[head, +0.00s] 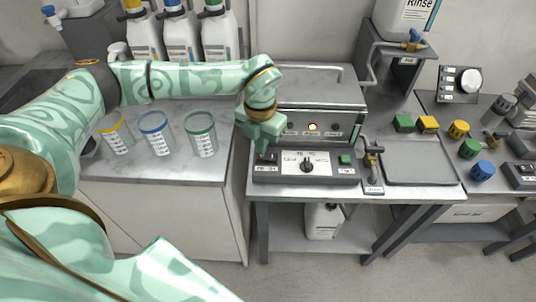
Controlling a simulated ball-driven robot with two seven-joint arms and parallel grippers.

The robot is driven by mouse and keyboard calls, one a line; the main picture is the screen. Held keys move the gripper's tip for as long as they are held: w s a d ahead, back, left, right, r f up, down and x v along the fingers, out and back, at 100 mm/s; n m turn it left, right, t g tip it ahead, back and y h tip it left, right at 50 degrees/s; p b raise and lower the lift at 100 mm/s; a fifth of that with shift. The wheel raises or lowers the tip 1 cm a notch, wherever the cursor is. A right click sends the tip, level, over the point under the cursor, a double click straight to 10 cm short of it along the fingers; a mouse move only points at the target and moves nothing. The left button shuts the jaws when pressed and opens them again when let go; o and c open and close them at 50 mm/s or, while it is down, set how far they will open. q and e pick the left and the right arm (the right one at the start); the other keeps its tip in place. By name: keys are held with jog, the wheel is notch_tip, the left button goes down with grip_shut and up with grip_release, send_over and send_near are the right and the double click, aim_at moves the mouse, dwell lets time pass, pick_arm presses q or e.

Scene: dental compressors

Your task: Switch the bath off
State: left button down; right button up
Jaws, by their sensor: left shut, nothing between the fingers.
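The bath (320,92) is a grey metal box on the middle table, with a lid handle on top. An amber lamp (313,127) glows on its front. The control panel (326,177) before it has a black rotary knob (307,166), a green button (345,160) and a dark switch (267,158) at its left end. My left gripper (264,149) is shut and empty, pointing down at the left end of the panel, at or just above the dark switch. I cannot tell whether it touches. It hides part of the bath's left front. My right gripper is out of view.
A drain tap (373,160) stands right of the panel, beside a shallow grey tray (422,175). Three measuring cups (157,135) stand on the left counter, with bottles (181,38) behind. A Rinse container (405,18) stands on a raised shelf. Coloured blocks and knobs lie at right.

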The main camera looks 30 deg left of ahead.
pick_arm(q)
jog(key=shift+f, duration=0.65)
jog(key=shift+s, duration=0.1)
notch_tip(320, 180, up, 7)
jog(key=p, duration=0.6)
dwell(0.4)
